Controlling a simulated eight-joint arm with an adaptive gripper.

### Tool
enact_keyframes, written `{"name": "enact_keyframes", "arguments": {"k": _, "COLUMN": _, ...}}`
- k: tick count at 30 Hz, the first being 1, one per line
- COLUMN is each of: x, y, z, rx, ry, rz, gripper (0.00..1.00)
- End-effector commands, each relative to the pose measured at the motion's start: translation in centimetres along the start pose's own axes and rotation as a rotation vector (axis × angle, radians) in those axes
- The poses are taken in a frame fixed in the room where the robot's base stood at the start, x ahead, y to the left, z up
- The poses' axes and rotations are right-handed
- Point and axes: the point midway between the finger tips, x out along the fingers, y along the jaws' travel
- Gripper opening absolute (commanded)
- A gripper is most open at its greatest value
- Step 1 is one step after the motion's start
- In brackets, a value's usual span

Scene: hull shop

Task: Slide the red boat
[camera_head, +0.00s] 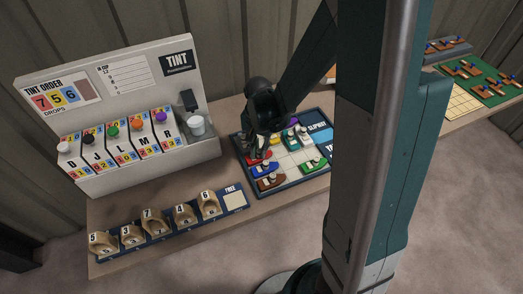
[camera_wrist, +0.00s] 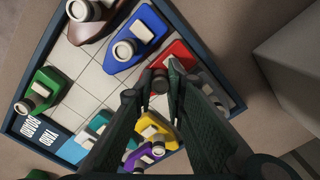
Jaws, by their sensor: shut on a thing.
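The red boat (camera_wrist: 181,54) lies on the yard board (camera_wrist: 58,47), between the blue boat (camera_wrist: 148,55) and a grey boat (camera_wrist: 212,82) at the board's edge. My gripper (camera_wrist: 161,73) is over the red boat, its fingers closed around the boat's small upright post; the fingers hide part of the hull. In the head view only a bit of the red boat (camera_head: 260,157) shows, at the board's left side below my gripper (camera_head: 257,147). The board also carries brown (camera_wrist: 96,27), green (camera_wrist: 50,86), yellow (camera_wrist: 157,133), teal (camera_wrist: 98,123) and purple (camera_wrist: 141,157) boats.
Pale empty squares (camera_head: 293,160) lie in the middle of the board. A tint dispenser (camera_head: 118,68) stands to the left, with a row of numbered holders (camera_head: 156,225) in front. A green board (camera_head: 494,87) lies far right. My arm hides part of the bench.

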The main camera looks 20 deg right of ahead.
Motion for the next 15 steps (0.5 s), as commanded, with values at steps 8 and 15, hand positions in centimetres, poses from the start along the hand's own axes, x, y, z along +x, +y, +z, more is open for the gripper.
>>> {"name": "enact_keyframes", "arguments": {"k": 8, "x": -0.04, "y": -0.4, "z": 0.26, "rx": -0.004, "ry": -0.005, "rz": -0.007, "gripper": 0.29}}
{"name": "enact_keyframes", "arguments": {"k": 15, "x": -0.02, "y": -0.28, "z": 0.21, "rx": -0.003, "ry": -0.004, "rz": -0.005, "gripper": 0.29}}
